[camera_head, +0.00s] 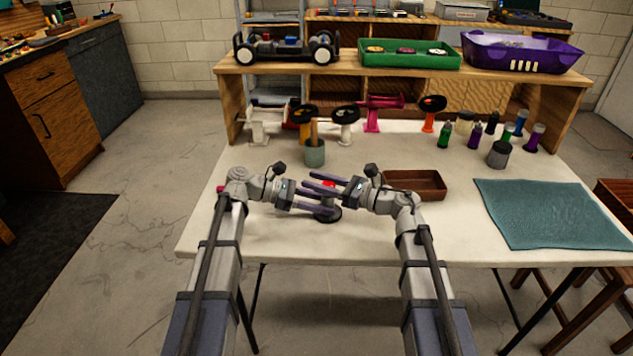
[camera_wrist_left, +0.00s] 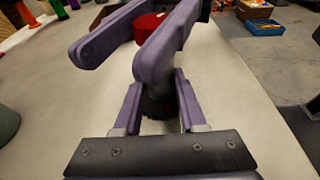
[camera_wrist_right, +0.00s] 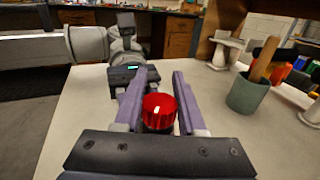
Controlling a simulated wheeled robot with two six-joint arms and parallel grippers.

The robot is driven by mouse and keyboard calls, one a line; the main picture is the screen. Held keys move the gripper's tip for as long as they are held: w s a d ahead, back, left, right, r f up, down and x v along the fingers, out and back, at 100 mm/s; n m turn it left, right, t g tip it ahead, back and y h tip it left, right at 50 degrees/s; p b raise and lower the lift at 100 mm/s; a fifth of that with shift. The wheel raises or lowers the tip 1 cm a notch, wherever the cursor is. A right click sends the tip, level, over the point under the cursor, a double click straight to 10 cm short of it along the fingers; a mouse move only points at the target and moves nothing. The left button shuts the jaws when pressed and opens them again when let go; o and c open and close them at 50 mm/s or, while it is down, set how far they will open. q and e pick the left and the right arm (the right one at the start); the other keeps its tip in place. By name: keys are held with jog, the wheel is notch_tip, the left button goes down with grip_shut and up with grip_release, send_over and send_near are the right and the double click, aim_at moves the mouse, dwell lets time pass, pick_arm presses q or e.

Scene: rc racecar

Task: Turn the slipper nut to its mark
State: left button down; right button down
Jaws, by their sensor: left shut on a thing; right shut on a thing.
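The slipper nut, a red ribbed knob (camera_head: 329,184), shows between the fingers of my right gripper (camera_head: 319,180), which is shut on it. In the right wrist view the red nut (camera_wrist_right: 159,113) has a small white mark on its top. Below it my left gripper (camera_head: 327,205) is shut on the dark body of the slipper unit (camera_wrist_left: 158,103), whose round dark base (camera_head: 327,216) stands on the table. The two grippers face each other, the right one higher. In the left wrist view the right gripper's purple fingers cross above and hide part of the nut (camera_wrist_left: 149,27).
A brown tray (camera_head: 415,183) lies right of the grippers, with a teal mat (camera_head: 545,212) beyond. A grey-green cup (camera_head: 315,154) stands behind them. Stands and bottles line the back, below a shelf with a car chassis (camera_head: 287,47). The front table is mostly clear.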

jog(key=m+t+h, duration=0.1)
jog(key=t, duration=0.1)
jog(key=m+t+h, duration=0.1)
jog(key=m+t, duration=0.1)
jog(key=shift+w+d+h, duration=0.1)
jog(key=shift+d+h, duration=0.05)
jog(key=shift+h, duration=0.15)
jog(key=shift+w+d+m+t+h, duration=0.15)
jog(key=shift+w+m+t+h, duration=0.05)
jog(key=shift+m+t+h, duration=0.6)
jog(key=shift+w+d+m+t+h, duration=0.2)
jog(key=shift+m+t+h, duration=0.45)
jog(key=shift+t+h, duration=0.15)
jog(key=shift+w+d+m+t+h, duration=0.15)
jog(key=shift+w+m+t+h, duration=0.05)
jog(key=shift+m+t+h, duration=0.65)
jog(key=shift+h, duration=0.35)
jog(key=shift+c, duration=2.3)
grip_release()
